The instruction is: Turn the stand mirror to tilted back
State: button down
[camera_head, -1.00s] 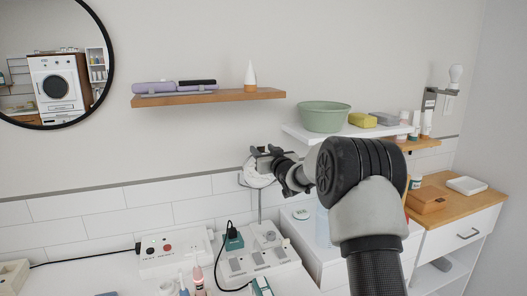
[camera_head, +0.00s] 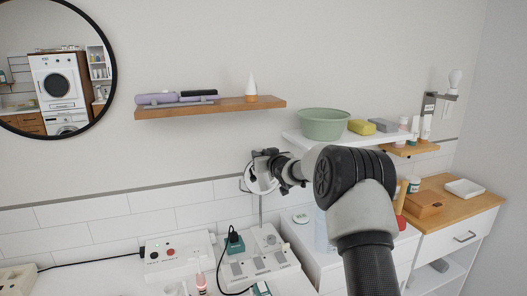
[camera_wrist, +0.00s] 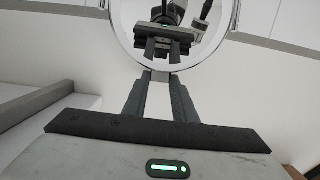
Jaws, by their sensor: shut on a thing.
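The stand mirror (camera_head: 258,184) is small and round, on a thin upright post above the white counter, left of my arm. My gripper (camera_head: 267,158) is at the mirror's upper edge in the head view and partly covers it. In the wrist view, the round mirror (camera_wrist: 207,52) fills the top middle and reflects my gripper. There my gripper (camera_wrist: 158,78) has its fingers at the near rim, shut on the mirror. The exact contact and the mirror's exact tilt are hard to tell.
A wooden wall shelf (camera_head: 220,106) hangs above. A white shelf (camera_head: 300,137) with a green bowl (camera_head: 324,125) is right of the mirror. A device with red buttons (camera_head: 178,254) and a grey-white power unit (camera_head: 259,258) with cables stand on the counter below.

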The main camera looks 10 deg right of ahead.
jog(key=shift+w+r, duration=0.25)
jog(key=shift+r, duration=0.2)
jog(key=shift+a, duration=0.1)
jog(key=c, duration=1.4)
grip_release()
jog(key=shift+c, duration=0.2)
jog(key=shift+f, duration=0.2)
jog(key=shift+s, duration=0.2)
jog(key=b+v, duration=0.2)
jog(key=v, duration=1.5)
jog(key=shift+f, duration=0.1)
jog(key=shift+c, duration=0.2)
